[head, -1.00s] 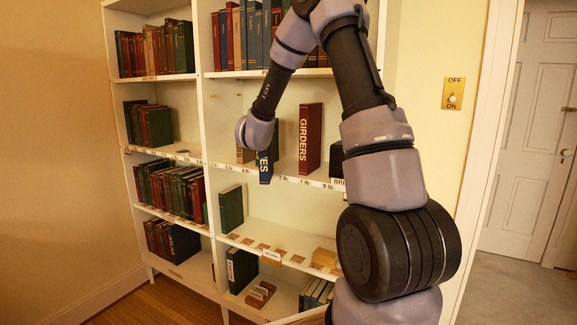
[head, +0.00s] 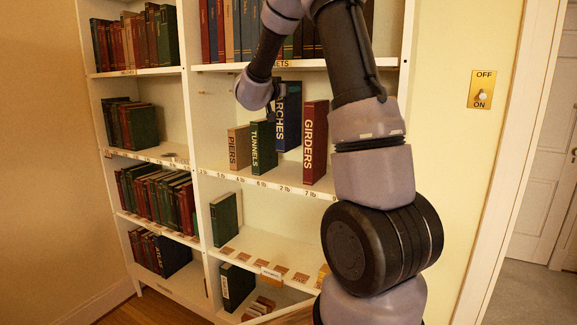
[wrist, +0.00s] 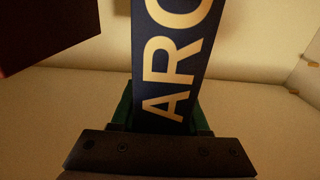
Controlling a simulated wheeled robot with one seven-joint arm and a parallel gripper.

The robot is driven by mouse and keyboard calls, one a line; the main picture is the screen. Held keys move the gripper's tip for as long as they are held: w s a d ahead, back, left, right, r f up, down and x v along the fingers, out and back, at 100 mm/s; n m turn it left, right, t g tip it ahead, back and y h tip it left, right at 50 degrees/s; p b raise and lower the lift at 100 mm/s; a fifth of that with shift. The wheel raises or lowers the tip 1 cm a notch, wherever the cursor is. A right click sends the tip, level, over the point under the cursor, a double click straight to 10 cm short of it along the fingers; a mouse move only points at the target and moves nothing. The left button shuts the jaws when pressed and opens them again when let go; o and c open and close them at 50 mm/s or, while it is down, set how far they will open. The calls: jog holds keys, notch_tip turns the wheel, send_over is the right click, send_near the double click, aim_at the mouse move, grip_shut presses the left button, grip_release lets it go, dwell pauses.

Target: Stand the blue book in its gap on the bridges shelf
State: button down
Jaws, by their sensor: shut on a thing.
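The blue book (head: 289,118), lettered ARCHES, is upright at the bridges shelf between the green TUNNELS book (head: 263,146) and the dark red GIRDERS book (head: 315,143). Its lower edge shows higher in the picture than theirs; I cannot tell whether it is raised or set further back. My gripper (head: 272,97) is shut on it from the left, partly hidden by my wrist. In the wrist view the blue spine (wrist: 172,60) with "ARC" stands between the dark green finger parts. A dark red book corner (wrist: 45,30) shows at upper left.
A tan PIERS book (head: 239,148) stands left of TUNNELS. The shelf front (head: 265,185) carries small labels. A full row of books (head: 235,30) sits on the shelf above. The white upright (head: 190,110) bounds the bay on the left.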

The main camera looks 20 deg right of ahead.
aim_at(289, 118)
notch_tip(289, 118, down, 10)
jog(key=shift+w+d+r, duration=0.1)
jog(key=shift+d+r, duration=0.05)
jog(key=shift+r, duration=0.1)
dwell(0.5)
jog(key=shift+f, duration=0.2)
jog(key=shift+c, duration=2)
grip_release()
